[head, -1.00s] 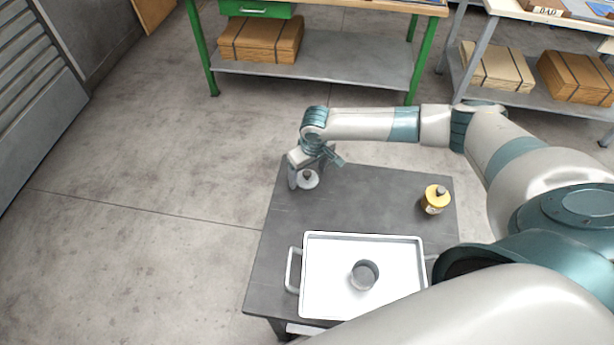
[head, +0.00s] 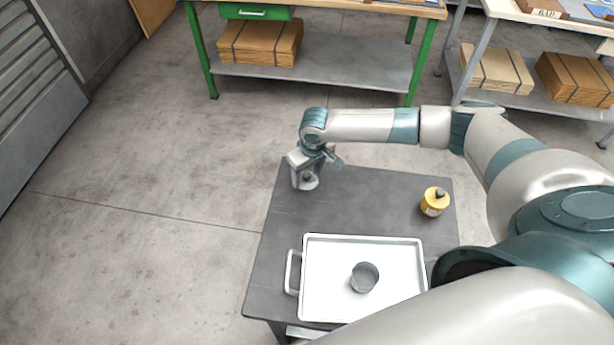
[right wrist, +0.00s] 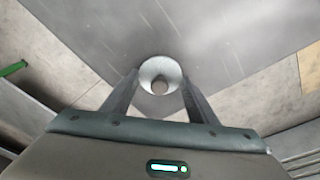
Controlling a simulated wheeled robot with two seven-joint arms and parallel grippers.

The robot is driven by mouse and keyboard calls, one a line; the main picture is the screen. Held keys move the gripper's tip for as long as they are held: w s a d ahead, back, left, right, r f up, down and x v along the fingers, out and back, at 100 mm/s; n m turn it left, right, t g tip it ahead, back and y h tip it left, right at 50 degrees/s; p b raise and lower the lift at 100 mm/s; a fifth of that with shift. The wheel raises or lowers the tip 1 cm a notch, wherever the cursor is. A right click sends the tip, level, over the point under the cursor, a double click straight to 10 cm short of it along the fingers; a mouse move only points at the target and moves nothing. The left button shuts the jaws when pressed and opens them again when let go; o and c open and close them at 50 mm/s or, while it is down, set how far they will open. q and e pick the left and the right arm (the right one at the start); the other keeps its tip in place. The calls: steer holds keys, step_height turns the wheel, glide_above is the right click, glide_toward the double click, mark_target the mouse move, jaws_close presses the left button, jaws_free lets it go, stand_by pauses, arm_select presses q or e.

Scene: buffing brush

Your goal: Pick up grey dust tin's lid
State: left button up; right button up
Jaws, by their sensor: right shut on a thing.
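The grey lid (head: 308,184), a small round pale disc with a dark knob, is at the table's far left corner. It also shows in the right wrist view (right wrist: 160,67) between the fingertips. My right gripper (head: 304,176) points down over it and is shut on it; I cannot tell whether the fingers press the knob or the rim. I see no clear gap between lid and table. An open grey tin (head: 364,279) without a lid stands on the white tray (head: 325,305). My left gripper is out of view.
A yellow tin (head: 434,203) with a dark knob stands at the table's right side. The dark table (head: 365,205) is bare between it and the lid. The tray fills the near part. A green workbench (head: 330,8) stands beyond, across open floor.

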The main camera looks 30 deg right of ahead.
mark_target(307, 173)
steer(key=r, duration=0.1)
steer(key=r+b, duration=0.1)
steer(key=r, duration=0.1)
steer(key=shift+d+r+b, duration=0.25)
steer(key=shift+r+b, duration=0.1)
steer(key=shift+r, duration=0.05)
steer(key=d+r+b, duration=0.3)
steer(key=d+r, duration=0.4)
steer(key=d, duration=0.4)
steer(key=shift+s, duration=0.3)
steer(key=shift+f, duration=0.1)
steer(key=s+a+f+m, duration=0.1)
steer(key=s+a+f, duration=0.2)
steer(key=s+a, duration=1.4)
steer(key=a, duration=0.2)
steer(key=shift+a+f+m, duration=0.15)
steer(key=shift+a+m, duration=0.15)
steer(key=shift+a, duration=0.1)
steer(key=shift+s, duration=0.1)
